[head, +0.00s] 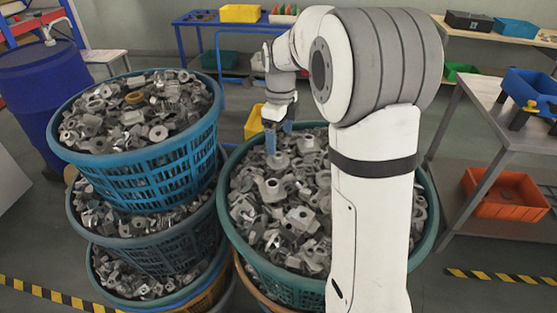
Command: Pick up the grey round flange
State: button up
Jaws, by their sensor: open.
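My gripper (278,138) points down over the back part of the right basket, with its blue fingers apart and nothing seen between them. The right basket (262,264) is teal and heaped with many grey metal parts. A grey round flange (278,161) lies on the heap just below the fingertips. Another grey round part with a raised hub (272,188) lies slightly nearer the camera. I cannot tell which of the similar parts is the task's flange, or whether the fingertips touch the heap. My arm hides the right part of this basket.
A stack of blue baskets (150,182) full of metal parts stands close on the left, higher than the right basket. A blue drum (45,85) is behind it. A grey table (505,110) stands right, with an orange bin (505,197) below. A yellow bin (253,122) sits behind the gripper.

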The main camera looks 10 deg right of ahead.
aim_at(278, 154)
jog(key=f, duration=0.2)
jog(key=f+p, duration=0.1)
jog(key=f, duration=0.3)
jog(key=shift+s+a+f, duration=0.2)
jog(key=shift+a+f, duration=0.1)
jog(key=shift+f, duration=0.05)
jog(key=c, duration=1.1)
notch_tip(278, 154, up, 10)
jog(key=shift+r+b, duration=0.1)
jog(key=shift+b, duration=0.35)
